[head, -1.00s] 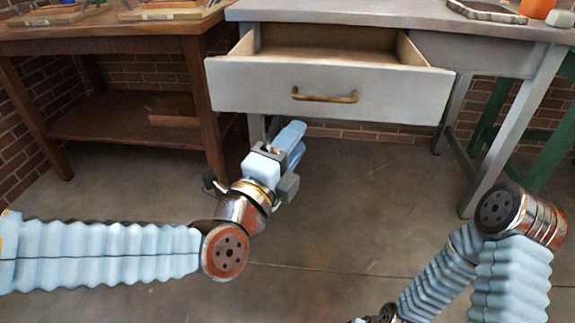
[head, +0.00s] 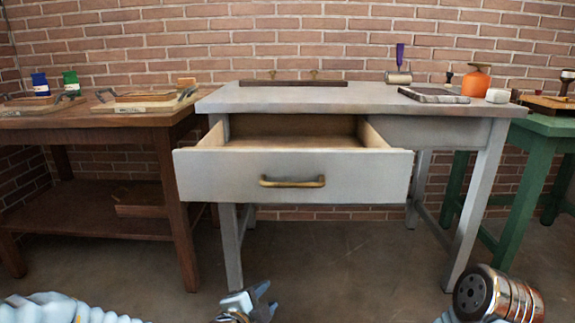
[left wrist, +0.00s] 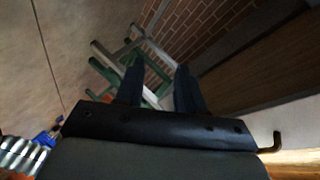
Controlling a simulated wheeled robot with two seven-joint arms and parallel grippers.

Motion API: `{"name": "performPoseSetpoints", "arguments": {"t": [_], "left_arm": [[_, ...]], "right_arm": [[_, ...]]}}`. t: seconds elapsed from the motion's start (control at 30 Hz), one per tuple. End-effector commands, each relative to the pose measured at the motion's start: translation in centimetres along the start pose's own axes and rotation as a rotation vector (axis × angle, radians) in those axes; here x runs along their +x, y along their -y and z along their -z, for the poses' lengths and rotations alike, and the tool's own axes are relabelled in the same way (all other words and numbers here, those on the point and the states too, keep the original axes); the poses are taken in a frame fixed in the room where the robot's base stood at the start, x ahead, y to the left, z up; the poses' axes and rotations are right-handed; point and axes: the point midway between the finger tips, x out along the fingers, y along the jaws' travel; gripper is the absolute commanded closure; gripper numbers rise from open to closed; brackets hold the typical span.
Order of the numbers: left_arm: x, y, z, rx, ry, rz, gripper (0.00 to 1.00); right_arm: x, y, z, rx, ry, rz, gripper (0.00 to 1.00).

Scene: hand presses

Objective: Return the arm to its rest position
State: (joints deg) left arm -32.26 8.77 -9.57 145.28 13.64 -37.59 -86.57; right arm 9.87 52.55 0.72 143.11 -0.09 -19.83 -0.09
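My left gripper (head: 268,299) is low in the head view, over the floor below the grey table's open drawer (head: 290,178). It is apart from the drawer's brass handle (head: 292,182). In the left wrist view its two dark fingers (left wrist: 158,88) stand apart with nothing between them. My left arm (head: 60,308) shows only in part along the bottom left edge. My right arm (head: 496,296) shows a joint at the bottom right; its gripper is out of view.
The pulled-out drawer juts forward from the grey table (head: 330,97). A brown workbench (head: 90,120) stands left, a green table (head: 545,125) right. Tools, an orange bottle (head: 476,82) and a roller (head: 398,74) are on the grey table. Floor in front is open.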

Motion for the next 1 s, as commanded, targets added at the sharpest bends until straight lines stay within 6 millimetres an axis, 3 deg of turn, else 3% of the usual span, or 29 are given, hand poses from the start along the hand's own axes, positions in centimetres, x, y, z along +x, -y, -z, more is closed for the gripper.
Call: {"name": "performPoseSetpoints", "arguments": {"t": [0.03,0.13,0.3,0.43,0.57,0.7,1.0], "left_arm": [[1.6,-3.5,-3.2,-0.132,0.074,-0.097,0.62],[3.1,-10.2,-8.6,-0.441,0.229,-0.258,0.62],[2.0,-21.1,-15.4,-0.941,0.529,-0.445,0.62],[-0.4,-28.0,-18.3,-1.275,0.765,-0.526,0.62],[-3.6,-34.4,-19.5,-1.590,1.017,-0.577,0.62],[-5.5,-30.4,-16.9,-1.616,1.032,-0.573,0.62],[-8.0,-25.1,-13.5,-1.607,1.029,-0.579,0.62]], "right_arm": [[0.0,0.0,0.0,0.000,0.000,0.000,0.57],[0.0,0.0,0.0,0.000,0.000,0.000,0.57],[0.0,0.0,0.0,0.000,0.000,0.000,0.57],[0.0,0.0,0.0,0.000,0.000,0.000,0.57],[0.0,0.0,0.0,0.000,0.000,0.000,0.57],[-4.7,1.9,0.0,-0.004,0.000,0.001,0.57],[-11.0,4.6,-0.3,-0.011,0.005,0.003,0.57]]}}
